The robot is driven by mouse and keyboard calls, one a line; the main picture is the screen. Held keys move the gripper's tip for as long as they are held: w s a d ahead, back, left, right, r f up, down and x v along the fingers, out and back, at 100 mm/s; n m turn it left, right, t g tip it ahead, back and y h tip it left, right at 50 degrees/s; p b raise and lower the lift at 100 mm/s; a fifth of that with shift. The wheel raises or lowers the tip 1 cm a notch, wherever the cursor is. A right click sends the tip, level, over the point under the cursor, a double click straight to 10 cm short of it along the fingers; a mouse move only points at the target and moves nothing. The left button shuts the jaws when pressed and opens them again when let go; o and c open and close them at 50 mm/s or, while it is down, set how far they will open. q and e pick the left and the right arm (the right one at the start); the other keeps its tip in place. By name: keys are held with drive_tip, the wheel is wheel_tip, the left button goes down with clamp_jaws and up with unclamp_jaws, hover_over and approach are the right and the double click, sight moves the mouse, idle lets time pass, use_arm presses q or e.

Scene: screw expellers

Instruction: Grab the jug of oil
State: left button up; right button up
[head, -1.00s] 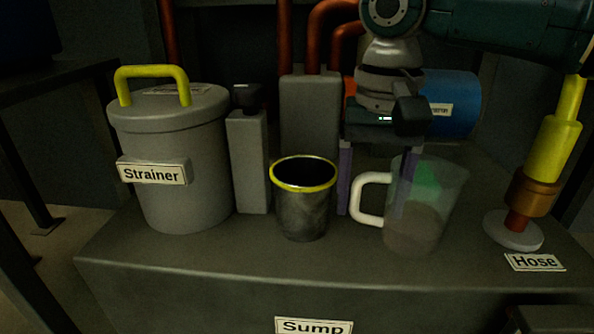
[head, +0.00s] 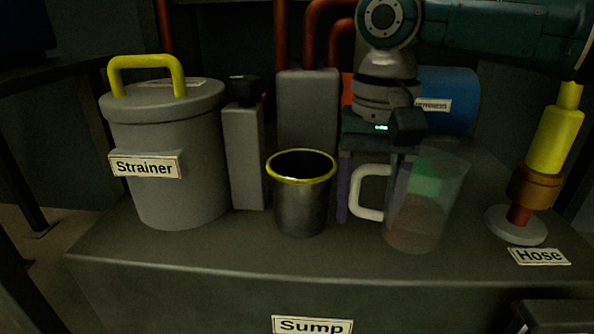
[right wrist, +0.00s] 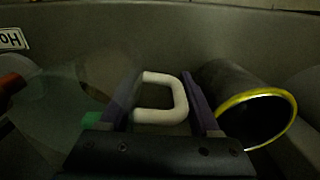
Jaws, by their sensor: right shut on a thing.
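The clear jug (head: 428,205) stands on the sump top with a little dark reddish liquid low inside and a white handle (head: 360,193) on its left side. My right gripper (head: 367,208) points down at the handle, one finger outside it and the other by the jug wall, partly hidden. The jug (right wrist: 75,95) shows faintly there. The jug looks upright, and I cannot tell whether it is lifted. My left gripper is not in view.
A yellow-rimmed metal cup (head: 301,205) stands just left of the handle. The strainer (head: 170,155) with its yellow-handled lid is farther left. The yellow hose fitting (head: 556,140) stands right of the jug. A blue drum (head: 450,98) lies behind. The sump's front edge is clear.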

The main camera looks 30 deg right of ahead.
drive_tip(key=shift+r, duration=0.1)
clamp_jaws()
drive_tip(key=shift+r+p, duration=0.65)
drive_tip(key=shift+r, duration=0.1)
wheel_tip(320, 180, up, 18)
drive_tip(key=p, duration=1.1)
drive_tip(key=shift+r+p, duration=0.15)
drive_tip(key=shift+p, duration=0.2)
